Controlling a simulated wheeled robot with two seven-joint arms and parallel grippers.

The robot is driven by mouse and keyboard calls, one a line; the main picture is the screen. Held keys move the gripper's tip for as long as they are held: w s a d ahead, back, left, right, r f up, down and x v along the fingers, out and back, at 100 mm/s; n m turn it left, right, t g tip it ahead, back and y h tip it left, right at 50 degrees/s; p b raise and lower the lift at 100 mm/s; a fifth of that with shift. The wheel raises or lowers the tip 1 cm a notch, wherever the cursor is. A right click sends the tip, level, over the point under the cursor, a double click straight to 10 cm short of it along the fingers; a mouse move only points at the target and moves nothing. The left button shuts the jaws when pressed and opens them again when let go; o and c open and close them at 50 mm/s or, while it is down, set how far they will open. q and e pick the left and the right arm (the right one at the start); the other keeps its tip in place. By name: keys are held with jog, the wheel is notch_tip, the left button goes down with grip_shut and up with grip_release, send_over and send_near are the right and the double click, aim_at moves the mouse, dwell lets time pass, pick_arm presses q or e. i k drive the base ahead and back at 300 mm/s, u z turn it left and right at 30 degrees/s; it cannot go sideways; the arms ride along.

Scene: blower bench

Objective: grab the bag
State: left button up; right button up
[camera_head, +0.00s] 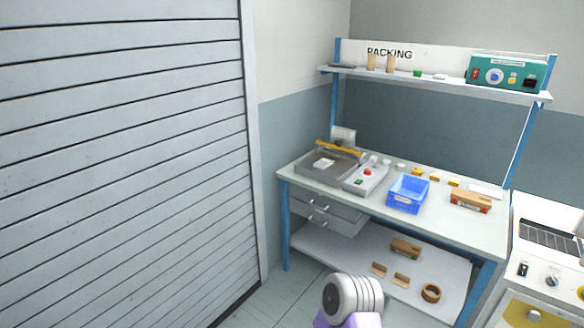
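I cannot clearly make out a bag. A small flat white piece (323,163) lies on the grey tray-like machine (318,176) at the left of the packing bench (440,224); it is too small to tell if it is the bag. Neither of my grippers shows. Only a rounded grey and purple part, seemingly of my own arm, shows at the bottom edge, in front of the bench.
A blue bin (408,194) and a control box with a red button (366,178) stand on the bench. A teal device (507,73) sits on the upper shelf (440,84). A tape roll (431,293) lies below. A roller shutter (120,150) fills the left; a white machine (545,270) stands right.

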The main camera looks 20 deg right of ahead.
aim_at(323, 163)
jog(key=z, duration=0.3)
jog(key=i, duration=1.85)
jog(key=z, duration=0.6)
